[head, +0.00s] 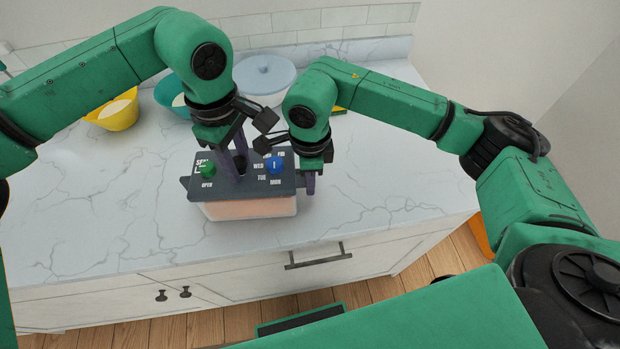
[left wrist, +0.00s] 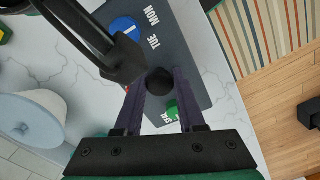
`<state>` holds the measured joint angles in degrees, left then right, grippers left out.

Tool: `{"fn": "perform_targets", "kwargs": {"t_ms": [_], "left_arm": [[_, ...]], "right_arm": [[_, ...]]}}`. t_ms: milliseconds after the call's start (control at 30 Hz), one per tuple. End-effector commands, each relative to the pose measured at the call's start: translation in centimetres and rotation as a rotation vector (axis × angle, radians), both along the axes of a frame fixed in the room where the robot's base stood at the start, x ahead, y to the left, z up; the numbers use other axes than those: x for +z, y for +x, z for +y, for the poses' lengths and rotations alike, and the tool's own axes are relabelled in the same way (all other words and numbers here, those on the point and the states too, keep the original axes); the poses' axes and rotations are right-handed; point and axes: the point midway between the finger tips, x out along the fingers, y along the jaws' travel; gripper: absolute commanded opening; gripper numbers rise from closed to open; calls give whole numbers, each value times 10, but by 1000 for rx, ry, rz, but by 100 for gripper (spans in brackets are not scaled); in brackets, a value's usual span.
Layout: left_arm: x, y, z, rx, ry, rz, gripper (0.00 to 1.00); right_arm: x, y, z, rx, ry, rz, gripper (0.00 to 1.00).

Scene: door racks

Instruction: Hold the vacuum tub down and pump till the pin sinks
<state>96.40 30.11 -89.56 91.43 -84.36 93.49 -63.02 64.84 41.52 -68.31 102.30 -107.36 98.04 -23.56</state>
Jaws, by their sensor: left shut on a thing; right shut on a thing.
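The vacuum tub (head: 250,208) stands on the counter, with pinkish contents and a dark grey lid (head: 226,193). The lid has a green seal/open knob (head: 207,170) and a blue day dial (head: 275,165). My left gripper (head: 239,166) points down over the lid's middle, its purple fingers on either side of the black pump knob (left wrist: 159,81), shut on it. My right gripper (head: 310,184) is at the lid's right end, shut on the tub's edge; its contact is partly hidden.
A yellow bowl (head: 112,116) and a teal bowl (head: 169,92) stand behind, left of a pale blue lidded pot (head: 262,72). The counter (head: 110,210) is clear left of the tub. A drawer handle (head: 318,259) sticks out below the front edge.

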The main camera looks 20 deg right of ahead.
Motion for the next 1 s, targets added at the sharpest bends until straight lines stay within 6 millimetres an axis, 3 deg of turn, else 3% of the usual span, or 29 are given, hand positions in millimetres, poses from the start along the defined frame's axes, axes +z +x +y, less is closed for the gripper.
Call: {"fn": "perform_targets", "kwargs": {"t_ms": [567, 1000], "left_arm": [[37, 1, 0, 0, -2, -2, 0], [10, 0, 0, 1, 0, 0, 0]], "right_arm": [[0, 0, 0, 1, 1, 0, 0], [0, 0, 1, 3, 2, 0, 0]]}}
